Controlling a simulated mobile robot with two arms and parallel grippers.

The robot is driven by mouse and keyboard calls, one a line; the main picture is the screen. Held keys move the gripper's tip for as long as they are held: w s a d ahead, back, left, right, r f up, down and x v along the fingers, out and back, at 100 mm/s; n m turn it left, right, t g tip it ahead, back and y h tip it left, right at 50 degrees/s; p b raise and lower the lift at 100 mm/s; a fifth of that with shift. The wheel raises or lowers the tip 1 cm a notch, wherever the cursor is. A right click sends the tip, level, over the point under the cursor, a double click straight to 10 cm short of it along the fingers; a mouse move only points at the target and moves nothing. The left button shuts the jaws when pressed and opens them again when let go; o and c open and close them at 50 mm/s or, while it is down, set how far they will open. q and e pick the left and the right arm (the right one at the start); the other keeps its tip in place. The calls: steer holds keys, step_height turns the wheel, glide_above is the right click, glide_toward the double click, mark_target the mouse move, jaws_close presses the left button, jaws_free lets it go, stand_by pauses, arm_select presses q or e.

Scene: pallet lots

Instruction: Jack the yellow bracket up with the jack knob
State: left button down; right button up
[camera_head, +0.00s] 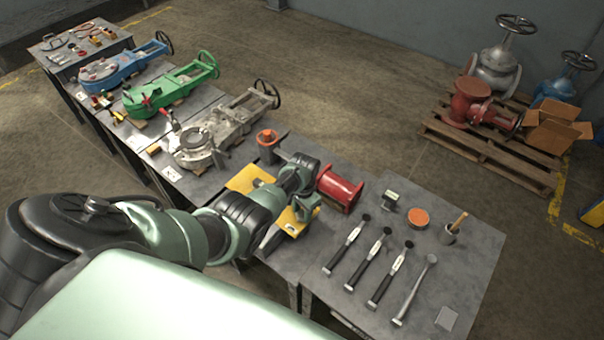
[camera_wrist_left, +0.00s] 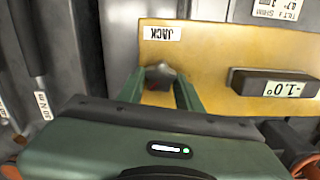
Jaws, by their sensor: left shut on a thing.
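The yellow bracket (camera_head: 241,181) lies on the grey table in the head view, partly hidden by my left arm. In the left wrist view the yellow bracket (camera_wrist_left: 215,50) fills the upper part and carries a "JACK" label. The dark jack knob (camera_wrist_left: 163,74) sits just below that label, between the two green fingers of my left gripper (camera_wrist_left: 160,88). The gripper is shut on the knob. In the head view my left gripper (camera_head: 300,212) is over the bracket's right part, and the knob is hidden there. My right gripper is in neither view.
A display on the bracket (camera_wrist_left: 272,84) reads -1.0°. A red flanged spool (camera_head: 340,188) stands close right of my gripper. An orange handwheel (camera_head: 267,138) is behind the bracket.

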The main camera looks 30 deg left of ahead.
arm_select(q)
steer(key=m, duration=0.4)
steer(key=shift+m, duration=0.3)
steer(key=m, duration=0.3)
steer(key=shift+m, duration=0.4)
steer(key=m, duration=0.3)
steer(key=shift+s+m, duration=0.1)
steer(key=shift+m, duration=0.2)
steer(key=m+b, duration=0.1)
steer(key=m, duration=0.2)
steer(key=shift+m, duration=0.3)
steer(key=m+b, duration=0.1)
steer(key=m, duration=0.2)
steer(key=shift+m, duration=0.3)
steer(key=m, duration=0.2)
steer(key=shift+s+m+b, duration=0.1)
steer(key=shift+m+b, duration=0.25)
steer(key=shift+m, duration=0.05)
steer(key=m+b, duration=0.1)
steer(key=m, duration=0.3)
steer(key=shift+f+b, duration=0.1)
steer(key=shift+b, duration=0.3)
steer(key=shift+s+m+b, duration=0.1)
steer(key=shift+m+b, duration=0.45)
steer(key=shift+m, duration=0.85)
